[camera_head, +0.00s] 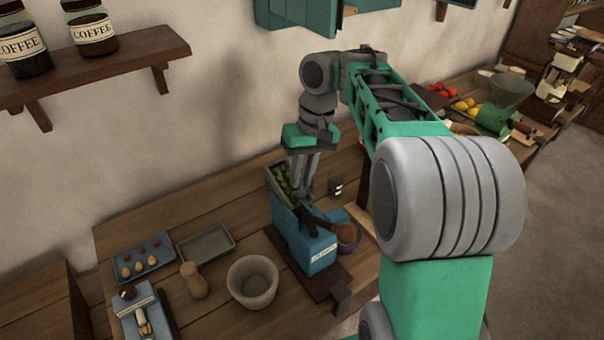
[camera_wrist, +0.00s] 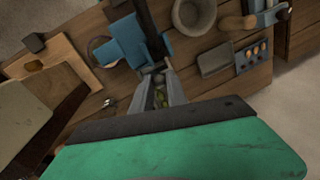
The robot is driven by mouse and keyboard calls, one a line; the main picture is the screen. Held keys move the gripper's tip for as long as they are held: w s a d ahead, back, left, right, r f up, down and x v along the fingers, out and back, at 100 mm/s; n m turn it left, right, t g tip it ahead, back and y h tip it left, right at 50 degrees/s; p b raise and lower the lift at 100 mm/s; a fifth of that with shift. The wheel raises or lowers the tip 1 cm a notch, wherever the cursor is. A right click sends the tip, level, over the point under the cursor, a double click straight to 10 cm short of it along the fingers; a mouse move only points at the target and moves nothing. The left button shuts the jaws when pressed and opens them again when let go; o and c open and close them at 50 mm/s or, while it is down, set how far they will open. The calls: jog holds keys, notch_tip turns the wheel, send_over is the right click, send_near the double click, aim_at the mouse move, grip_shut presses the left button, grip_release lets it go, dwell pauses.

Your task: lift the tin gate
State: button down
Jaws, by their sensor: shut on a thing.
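A blue box-shaped tin device (camera_head: 313,252) with a pale label stands on a dark board on the wooden table. Its trough at the back holds several small green round things (camera_head: 284,181). The tin gate seems to be the dark bar (camera_head: 322,222) across the device; it also shows in the wrist view (camera_wrist: 150,25). In the wrist view my fingertips (camera_wrist: 159,74) meet at the bar, beside the blue body (camera_wrist: 125,42). The fingers partly hide the grip.
A pale bowl (camera_head: 252,283) and a wooden shaker (camera_head: 194,281) stand left of the device.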

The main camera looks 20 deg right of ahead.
jog(key=c, duration=1.3)
grip_release()
notch_tip(320, 180, up, 8)
jog(key=d+p, duration=0.1)
jog(key=p, duration=0.4)
jog(key=shift+d+f, duration=0.2)
jog(key=shift+d, duration=0.05)
jog(key=shift+w, duration=0.1)
